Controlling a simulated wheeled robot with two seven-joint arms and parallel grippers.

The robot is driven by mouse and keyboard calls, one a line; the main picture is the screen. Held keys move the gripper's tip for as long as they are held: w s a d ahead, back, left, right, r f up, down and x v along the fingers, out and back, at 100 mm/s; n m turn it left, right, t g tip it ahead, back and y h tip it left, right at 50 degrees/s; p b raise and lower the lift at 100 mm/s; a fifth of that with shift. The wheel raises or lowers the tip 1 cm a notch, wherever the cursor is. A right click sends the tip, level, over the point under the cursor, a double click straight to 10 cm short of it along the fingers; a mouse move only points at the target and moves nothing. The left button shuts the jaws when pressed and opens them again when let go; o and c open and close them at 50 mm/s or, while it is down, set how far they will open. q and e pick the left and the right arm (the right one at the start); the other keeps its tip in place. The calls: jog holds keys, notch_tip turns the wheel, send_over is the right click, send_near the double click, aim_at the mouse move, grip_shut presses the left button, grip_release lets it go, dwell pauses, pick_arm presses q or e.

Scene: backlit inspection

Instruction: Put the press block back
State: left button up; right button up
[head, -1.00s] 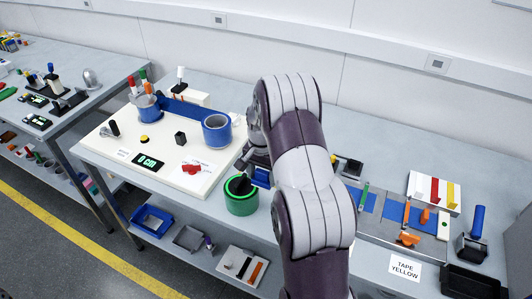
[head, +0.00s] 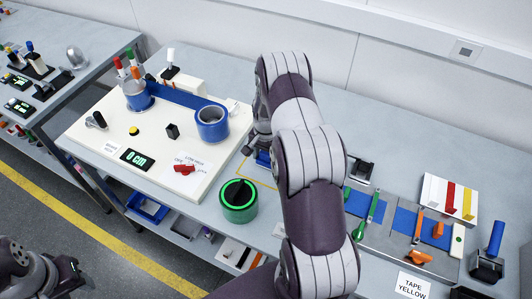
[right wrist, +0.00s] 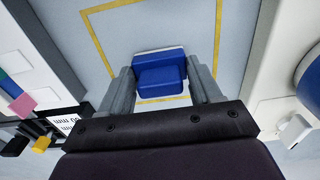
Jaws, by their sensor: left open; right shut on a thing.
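The press block (right wrist: 160,75) is blue with a paler far edge. In the right wrist view it sits between the two fingers of my right gripper (right wrist: 163,82), which is shut on it. A yellow outline (right wrist: 100,45) on the grey table surrounds the block in that view; I cannot tell whether the block touches the table. In the head view only a bit of the blue block (head: 262,159) shows beside my right arm, with part of the yellow outline (head: 242,171) near it. My left gripper (head: 22,268) is open and empty at the lower left, away from the table.
A green-rimmed round container (head: 238,202) is in front of the outline. My right arm hides the middle.

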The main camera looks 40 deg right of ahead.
jog(key=shift+w+d+f, duration=0.1)
jog(key=shift+f, duration=0.15)
jog(key=shift+s+r, duration=0.15)
jog(key=shift+s, duration=0.05)
jog(key=shift+a, duration=0.2)
jog(key=o, duration=0.5)
jog(key=shift+f, duration=0.2)
jog(key=o, duration=0.4)
jog(key=shift+o, duration=0.2)
jog(key=shift+w+d, duration=0.1)
